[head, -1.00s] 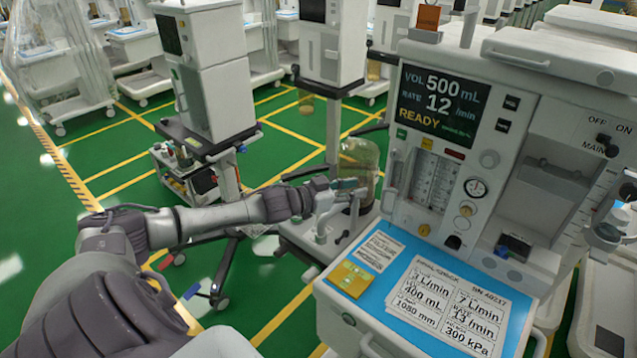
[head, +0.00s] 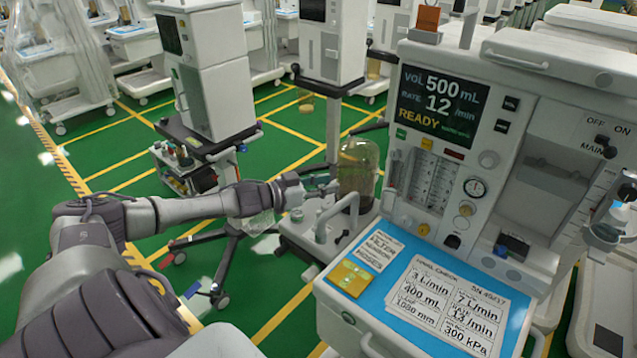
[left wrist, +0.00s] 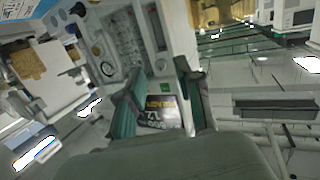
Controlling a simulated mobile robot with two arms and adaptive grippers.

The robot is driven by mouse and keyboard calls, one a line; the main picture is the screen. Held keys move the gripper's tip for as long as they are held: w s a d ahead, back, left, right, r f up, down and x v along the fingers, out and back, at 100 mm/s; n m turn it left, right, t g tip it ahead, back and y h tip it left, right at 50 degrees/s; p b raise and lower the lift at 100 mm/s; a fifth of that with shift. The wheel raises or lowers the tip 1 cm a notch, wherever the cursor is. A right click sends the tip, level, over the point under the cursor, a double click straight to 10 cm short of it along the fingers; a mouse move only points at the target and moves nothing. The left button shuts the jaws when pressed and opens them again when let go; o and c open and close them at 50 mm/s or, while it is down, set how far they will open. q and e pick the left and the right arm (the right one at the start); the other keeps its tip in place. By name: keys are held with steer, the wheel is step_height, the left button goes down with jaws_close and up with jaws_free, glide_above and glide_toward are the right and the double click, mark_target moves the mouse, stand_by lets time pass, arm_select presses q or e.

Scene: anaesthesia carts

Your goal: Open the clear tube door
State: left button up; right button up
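The clear tube door (head: 432,182) is the transparent panel over the flow tubes on the front of the right-hand cart, below the screen. It looks closed. It also shows in the left wrist view (left wrist: 128,38), turned on its side, ahead of the fingers. My left gripper (head: 328,187) is left of the door and apart from it, in front of the clear canister. In the left wrist view my left gripper (left wrist: 158,72) has its two fingers spread, with nothing between them but the distant screen (left wrist: 162,110). My right gripper does not show.
The clear canister (head: 358,168) stands close behind my left fingers, with a white looped tube (head: 325,222) below. The cart's blue worktop (head: 395,262) holds printed cards and a yellow pad (head: 351,278).

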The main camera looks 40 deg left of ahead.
arm_select(q)
steer(key=shift+s+a, duration=0.4)
steer(key=shift+a, duration=0.35)
